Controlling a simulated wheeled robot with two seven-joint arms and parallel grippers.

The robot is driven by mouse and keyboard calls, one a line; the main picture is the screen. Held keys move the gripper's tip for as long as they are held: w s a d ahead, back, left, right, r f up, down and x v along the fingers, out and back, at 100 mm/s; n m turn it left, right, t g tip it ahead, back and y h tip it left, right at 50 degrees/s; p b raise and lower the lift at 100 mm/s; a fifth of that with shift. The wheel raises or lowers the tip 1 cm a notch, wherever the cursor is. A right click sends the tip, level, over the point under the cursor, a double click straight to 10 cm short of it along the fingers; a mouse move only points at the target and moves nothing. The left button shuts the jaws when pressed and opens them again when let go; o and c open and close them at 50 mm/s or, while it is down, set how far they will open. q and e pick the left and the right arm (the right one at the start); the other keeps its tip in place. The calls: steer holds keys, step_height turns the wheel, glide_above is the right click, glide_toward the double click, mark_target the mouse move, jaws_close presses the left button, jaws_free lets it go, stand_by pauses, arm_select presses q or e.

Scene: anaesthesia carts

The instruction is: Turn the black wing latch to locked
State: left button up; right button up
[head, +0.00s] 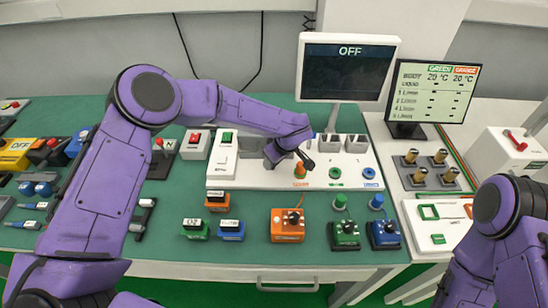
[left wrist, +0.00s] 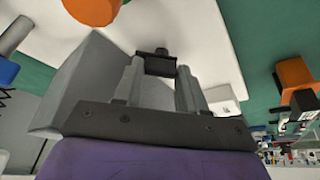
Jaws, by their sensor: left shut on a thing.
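My left gripper (head: 305,160) reaches over the white station panel (head: 255,177) from the left in the head view. In the left wrist view its two fingers (left wrist: 158,80) are shut on a small black piece, which looks like the black wing latch (left wrist: 158,62), against the white surface. In the head view the latch is mostly hidden by the gripper and cannot be told apart, and its locked or unlocked position cannot be read. My right arm shows at the lower right, but its gripper is out of view.
An orange knob (head: 300,171) stands close to my left gripper, with a green ring (head: 335,173) and a blue ring (head: 369,173) to its right. Orange (head: 287,226), green (head: 345,235) and blue (head: 384,234) boxes stand in front. A screen (head: 348,68) reading OFF stands behind.

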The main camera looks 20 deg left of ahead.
arm_select(q)
steer(key=shift+n, duration=0.3)
steer(key=o, duration=0.8)
steer(key=shift+a+f, duration=0.1)
steer(key=shift+b+v, duration=1.15)
steer(key=shift+v, duration=4.15)
